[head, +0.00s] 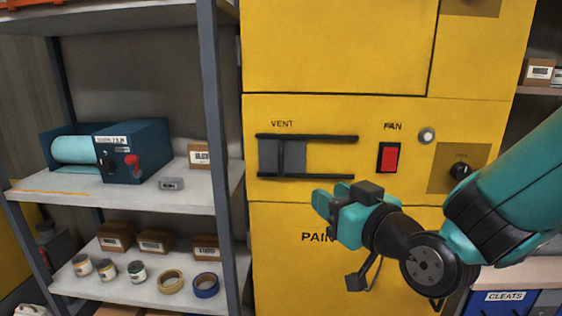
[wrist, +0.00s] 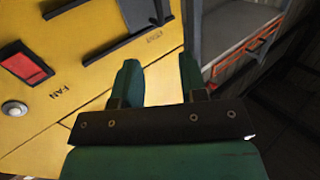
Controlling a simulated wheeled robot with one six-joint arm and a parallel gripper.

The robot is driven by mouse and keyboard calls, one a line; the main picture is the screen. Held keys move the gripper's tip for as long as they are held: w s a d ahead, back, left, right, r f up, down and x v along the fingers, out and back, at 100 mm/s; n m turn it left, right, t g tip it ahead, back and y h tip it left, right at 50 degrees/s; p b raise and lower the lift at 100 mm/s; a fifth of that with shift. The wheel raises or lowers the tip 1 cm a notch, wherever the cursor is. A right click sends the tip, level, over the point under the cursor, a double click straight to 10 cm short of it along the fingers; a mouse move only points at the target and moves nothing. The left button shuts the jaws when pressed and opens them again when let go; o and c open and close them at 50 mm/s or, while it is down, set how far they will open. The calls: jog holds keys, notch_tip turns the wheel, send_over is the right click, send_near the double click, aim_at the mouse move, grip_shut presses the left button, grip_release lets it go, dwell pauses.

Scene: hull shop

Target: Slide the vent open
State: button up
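The vent (head: 283,157) is a dark grey plate between two black horizontal rails on the yellow cabinet, under the label VENT. The plate sits at the left end of the rails, and yellow shows between the rails to its right. Part of the vent (wrist: 139,14) also shows at the top of the wrist view. My gripper (head: 325,203) is in front of the cabinet, below and to the right of the plate. In the wrist view my gripper (wrist: 160,78) has its two green fingers apart with nothing between them. I see no contact with the vent.
A red fan switch (head: 389,157), a round white button (head: 426,136) and a black knob (head: 461,171) are right of the vent. A grey shelf unit (head: 212,130) stands close on the left, with a teal machine (head: 135,150), boxes, tins and tape rolls.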

aim_at(282, 163)
jog(key=p+x, duration=0.3)
jog(key=x, duration=0.2)
jog(key=p+x, duration=0.3)
jog(key=x, duration=0.3)
jog(key=p+x, duration=0.3)
jog(key=x, duration=0.3)
jog(key=shift+w+d+r, duration=0.1)
jog(key=shift+w+r, duration=0.25)
jog(key=shift+r, duration=0.05)
grip_shut()
